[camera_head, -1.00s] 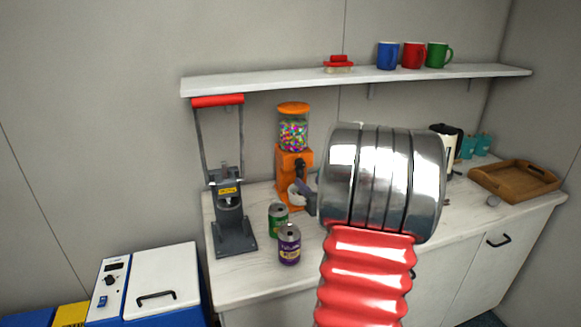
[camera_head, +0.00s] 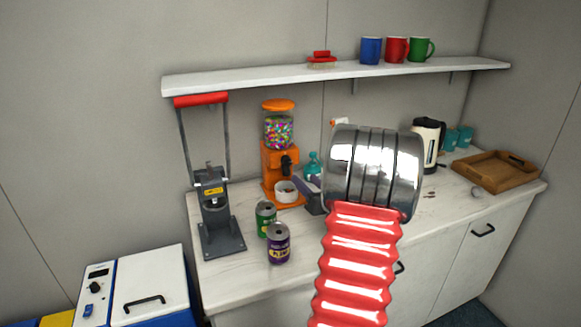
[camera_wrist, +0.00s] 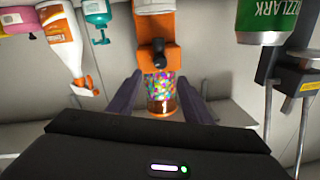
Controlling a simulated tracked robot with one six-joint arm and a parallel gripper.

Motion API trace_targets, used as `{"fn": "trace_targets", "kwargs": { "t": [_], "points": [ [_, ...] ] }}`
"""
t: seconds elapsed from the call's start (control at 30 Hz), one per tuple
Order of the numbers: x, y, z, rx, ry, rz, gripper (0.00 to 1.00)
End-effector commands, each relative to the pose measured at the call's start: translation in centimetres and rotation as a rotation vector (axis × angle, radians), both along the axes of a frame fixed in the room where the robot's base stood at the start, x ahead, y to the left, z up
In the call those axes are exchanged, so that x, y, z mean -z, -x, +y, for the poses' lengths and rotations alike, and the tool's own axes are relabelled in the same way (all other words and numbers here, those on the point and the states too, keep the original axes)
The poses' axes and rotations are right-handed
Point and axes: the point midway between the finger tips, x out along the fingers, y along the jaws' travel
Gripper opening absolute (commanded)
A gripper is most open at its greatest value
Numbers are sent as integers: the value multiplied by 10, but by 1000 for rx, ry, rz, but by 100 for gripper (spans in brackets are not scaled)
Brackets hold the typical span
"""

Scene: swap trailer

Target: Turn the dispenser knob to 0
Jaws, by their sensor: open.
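The orange dispenser (camera_head: 269,158) stands on the counter, with a clear globe of coloured candy and an orange lid. Its dark knob (camera_head: 286,164) is on the front, above a white cup (camera_head: 286,190). In the wrist view the dispenser is upside down, and the knob (camera_wrist: 158,47) lies beyond the fingertips. I cannot read its setting. My gripper (camera_wrist: 160,82) is open and empty, its two dark fingers framing the candy globe in that view. In the head view my gripper (camera_head: 309,192) is just right of the dispenser, apart from it, and partly hidden by my arm.
A green can (camera_head: 266,219) and a purple can (camera_head: 278,243) stand in front of the dispenser. A grey press (camera_head: 217,205) with a red handle is at left. A teal bottle (camera_head: 313,166) stands behind my gripper. A shelf (camera_head: 335,78) runs above.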

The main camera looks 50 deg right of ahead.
Motion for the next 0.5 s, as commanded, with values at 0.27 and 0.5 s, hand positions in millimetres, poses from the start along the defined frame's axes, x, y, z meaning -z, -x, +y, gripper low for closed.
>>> {"fn": "trace_targets", "kwargs": {
  "t": [0.27,0.5],
  "points": [
    [1,-40,-18,-3,-1,1,45],
    [0,-73,-33,-3,2,1,45]
  ]
}}
